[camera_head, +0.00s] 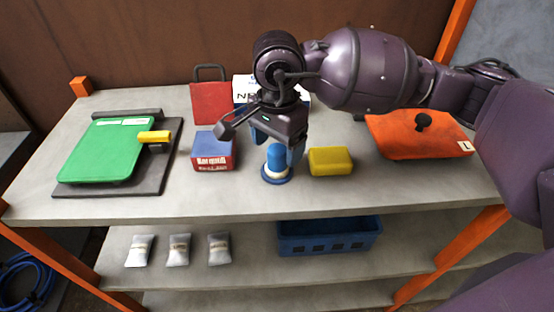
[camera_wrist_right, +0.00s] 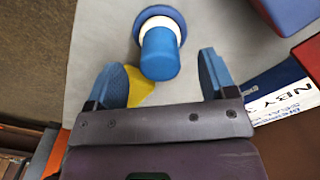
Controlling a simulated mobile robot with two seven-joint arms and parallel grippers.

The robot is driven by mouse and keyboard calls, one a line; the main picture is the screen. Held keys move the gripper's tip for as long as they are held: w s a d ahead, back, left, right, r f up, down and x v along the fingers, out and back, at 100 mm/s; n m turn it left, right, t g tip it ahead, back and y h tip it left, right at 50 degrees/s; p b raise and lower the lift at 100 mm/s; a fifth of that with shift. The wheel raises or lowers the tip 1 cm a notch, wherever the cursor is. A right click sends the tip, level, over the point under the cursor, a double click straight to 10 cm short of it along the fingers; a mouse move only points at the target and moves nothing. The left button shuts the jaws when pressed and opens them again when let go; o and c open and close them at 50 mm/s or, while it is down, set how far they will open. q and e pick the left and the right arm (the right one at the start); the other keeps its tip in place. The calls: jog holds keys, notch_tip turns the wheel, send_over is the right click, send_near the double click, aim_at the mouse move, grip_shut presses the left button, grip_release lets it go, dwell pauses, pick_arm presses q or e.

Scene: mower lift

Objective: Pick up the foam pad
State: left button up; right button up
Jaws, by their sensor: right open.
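The foam pad appears to be the yellow block (camera_head: 331,161) lying on the grey tabletop right of the blue-capped item (camera_head: 276,162). In the right wrist view only a corner of the yellow block (camera_wrist_right: 140,88) shows, beside and partly hidden by one blue finger. My right gripper (camera_head: 278,144) is open and empty, pointing down above the table, left of the yellow block and over the blue-capped item. In the wrist view the blue-capped item (camera_wrist_right: 160,55) shows between the spread fingers (camera_wrist_right: 163,72); contact cannot be told. My left gripper is not in view.
A red and blue box (camera_head: 213,152), a red panel with a handle (camera_head: 211,103) and a white box (camera_head: 257,84) stand near the gripper. A green board (camera_head: 100,150) lies left, an orange cover (camera_head: 415,138) right. A blue crate (camera_head: 328,238) and grey pouches (camera_head: 179,250) sit below.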

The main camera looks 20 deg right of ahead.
aim_at(278, 149)
jog(key=shift+f, duration=1.95)
jog(key=shift+s, duration=0.1)
jog(key=c, duration=1.1)
